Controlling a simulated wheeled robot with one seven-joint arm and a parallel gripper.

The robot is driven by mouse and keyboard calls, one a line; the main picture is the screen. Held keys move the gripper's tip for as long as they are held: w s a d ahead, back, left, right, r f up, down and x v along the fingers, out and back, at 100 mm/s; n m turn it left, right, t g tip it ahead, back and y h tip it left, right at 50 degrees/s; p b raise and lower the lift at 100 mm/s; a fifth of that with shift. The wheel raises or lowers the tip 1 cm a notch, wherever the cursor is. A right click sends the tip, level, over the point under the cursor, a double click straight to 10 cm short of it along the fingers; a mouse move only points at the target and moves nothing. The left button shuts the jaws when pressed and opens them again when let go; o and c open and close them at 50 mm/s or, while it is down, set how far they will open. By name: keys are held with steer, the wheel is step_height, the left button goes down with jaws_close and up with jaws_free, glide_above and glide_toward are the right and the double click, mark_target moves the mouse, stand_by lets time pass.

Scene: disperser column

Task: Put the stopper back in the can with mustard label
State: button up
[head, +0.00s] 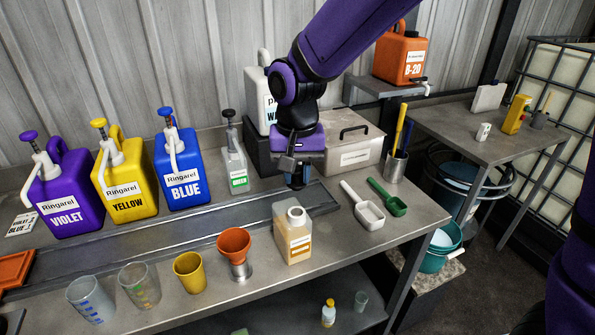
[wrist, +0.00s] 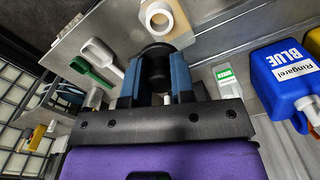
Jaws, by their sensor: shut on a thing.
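The can with the mustard label (head: 283,237) stands upright near the front edge of the bench. Its pale neck is open, with no stopper in it. It also shows in the wrist view (wrist: 177,24), its round mouth at the top of the picture. My gripper (head: 294,172) is shut on a dark, round stopper (wrist: 155,56), which sits between the two blue-sided fingers. In the head view the stopper (head: 297,183) hangs above and slightly behind the can's mouth, apart from it. The fingers partly hide the stopper.
An orange funnel (head: 234,243) on a metal cup stands left of the can, beside a yellow cup (head: 189,273). White (head: 368,212) and green (head: 389,200) scoops lie to the right. A small green-label bottle (head: 235,165) and a grey box (head: 352,158) stand behind.

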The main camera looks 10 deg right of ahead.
step_height(320, 180, down, 6)
stand_by(0.7)
steer(key=shift+f, duration=0.8)
stand_by(2.6)
steer(key=o, duration=1.4)
steer(key=shift+o, duration=0.2)
steer(key=shift+r, duration=3.5)
jaws_close()
